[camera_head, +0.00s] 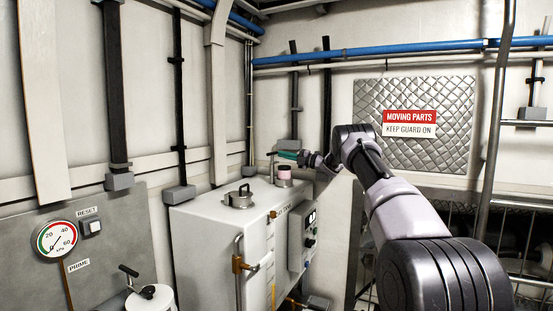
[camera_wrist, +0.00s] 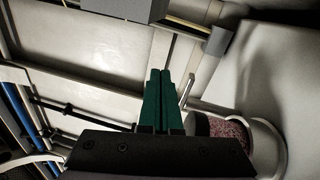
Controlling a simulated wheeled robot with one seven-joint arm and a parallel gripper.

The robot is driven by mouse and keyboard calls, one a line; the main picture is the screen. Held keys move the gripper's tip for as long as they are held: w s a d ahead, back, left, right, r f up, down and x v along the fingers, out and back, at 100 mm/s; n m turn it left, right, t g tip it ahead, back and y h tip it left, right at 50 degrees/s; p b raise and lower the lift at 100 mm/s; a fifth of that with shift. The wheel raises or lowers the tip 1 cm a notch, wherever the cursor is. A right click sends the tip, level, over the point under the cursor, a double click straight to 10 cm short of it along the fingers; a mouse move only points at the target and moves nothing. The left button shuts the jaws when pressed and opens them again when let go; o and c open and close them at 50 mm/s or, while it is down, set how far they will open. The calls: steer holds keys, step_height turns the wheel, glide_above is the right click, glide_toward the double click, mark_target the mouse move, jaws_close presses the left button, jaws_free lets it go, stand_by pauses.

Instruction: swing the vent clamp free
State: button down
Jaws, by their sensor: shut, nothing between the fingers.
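In the wrist view my green fingers (camera_wrist: 160,74) are together and empty. Just right of them is a thin pale metal lever (camera_wrist: 187,90), with a gap between. Beyond it lies a round fitting with a mottled pink face (camera_wrist: 230,130) and a pale ring (camera_wrist: 268,138) around it. This looks like the vent and its clamp, but I cannot tell for sure. Its lower part is hidden by my gripper body.
The white tank (camera_head: 210,235) also carries a round metal lid (camera_head: 240,197) with a handle on top. A control box (camera_head: 303,240) and brass-fitted pipe are on its side. A pressure gauge (camera_head: 56,239) is at left. A quilted guard panel (camera_head: 415,150) and a vertical rail (camera_head: 492,130) stand at right.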

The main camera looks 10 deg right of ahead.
steer(key=shift+w, duration=0.25)
stand_by(0.5)
